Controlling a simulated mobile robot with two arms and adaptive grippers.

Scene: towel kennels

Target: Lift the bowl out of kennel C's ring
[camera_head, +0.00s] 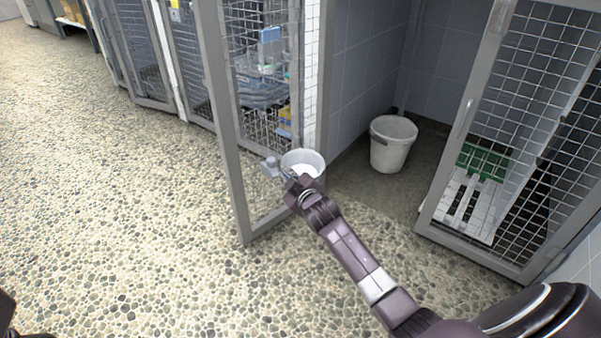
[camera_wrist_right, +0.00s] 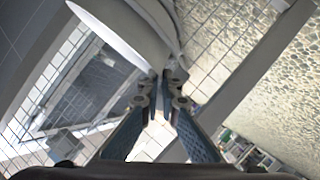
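The white bowl (camera_head: 303,161) sits at the open mesh kennel door, above the floor. In the right wrist view the bowl (camera_wrist_right: 118,28) fills the top, its rim reaching between my fingertips. A thin grey band beside its rim may be the ring (camera_wrist_right: 172,28); the ring is not clear in the head view. My right gripper (camera_head: 283,172) is at the near left side of the bowl. In the wrist view my right gripper (camera_wrist_right: 165,78) has its fingertips close together on the bowl's rim.
The open mesh door (camera_head: 227,120) stands left of the bowl. A white bucket (camera_head: 391,145) stands on the kennel floor behind. Another mesh door (camera_head: 520,120) stands at right, with a green and white object (camera_head: 480,165) behind it. Pebbled floor (camera_head: 110,200) at left is clear.

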